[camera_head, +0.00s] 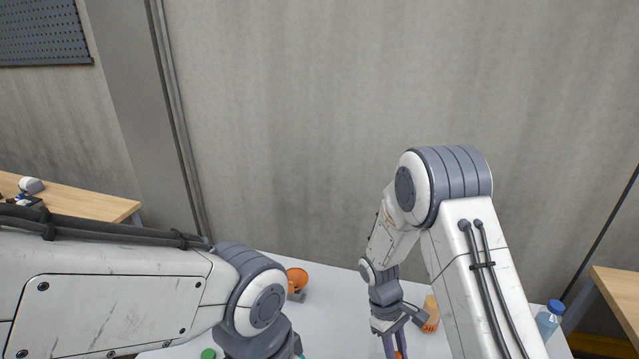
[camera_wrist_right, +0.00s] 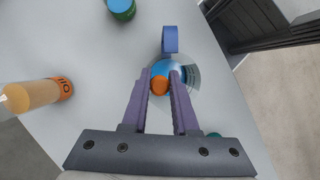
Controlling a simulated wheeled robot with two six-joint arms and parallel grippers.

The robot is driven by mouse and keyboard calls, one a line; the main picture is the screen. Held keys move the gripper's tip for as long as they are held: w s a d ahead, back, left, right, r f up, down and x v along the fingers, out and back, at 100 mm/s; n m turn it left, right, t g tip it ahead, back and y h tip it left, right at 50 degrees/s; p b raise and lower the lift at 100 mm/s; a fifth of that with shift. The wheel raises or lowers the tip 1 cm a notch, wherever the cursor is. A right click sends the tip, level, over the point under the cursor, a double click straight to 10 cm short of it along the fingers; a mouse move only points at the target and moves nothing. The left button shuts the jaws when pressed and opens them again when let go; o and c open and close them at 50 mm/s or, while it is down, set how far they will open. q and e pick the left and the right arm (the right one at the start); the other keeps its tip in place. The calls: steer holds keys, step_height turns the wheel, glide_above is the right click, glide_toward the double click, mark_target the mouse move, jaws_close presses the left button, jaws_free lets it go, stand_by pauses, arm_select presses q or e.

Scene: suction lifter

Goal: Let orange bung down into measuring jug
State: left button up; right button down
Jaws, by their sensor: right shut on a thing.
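My right gripper (camera_wrist_right: 162,76) points down with its two purple fingers close together; its fingers also show at the bottom of the head view (camera_head: 391,345). The orange bung (camera_wrist_right: 159,86) is between the fingertips, and the gripper is shut on it. The measuring jug (camera_wrist_right: 193,80), clear-walled with a blue handle (camera_wrist_right: 170,39), stands directly beneath the fingertips. Blue shows inside it. The bung appears over the jug's opening; its height against the rim I cannot tell. My left gripper is out of view, below the head picture.
A tan container with an orange base (camera_wrist_right: 36,95) stands left of the jug in the wrist view.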

steer(key=shift+f, duration=0.3)
steer(key=c, duration=0.6)
jaws_free()
steer(key=shift+a+r, duration=0.1)
steer(key=b+v, duration=0.3)
steer(key=v, duration=0.7)
steer(key=shift+r, duration=0.2)
steer(key=shift+a, duration=0.1)
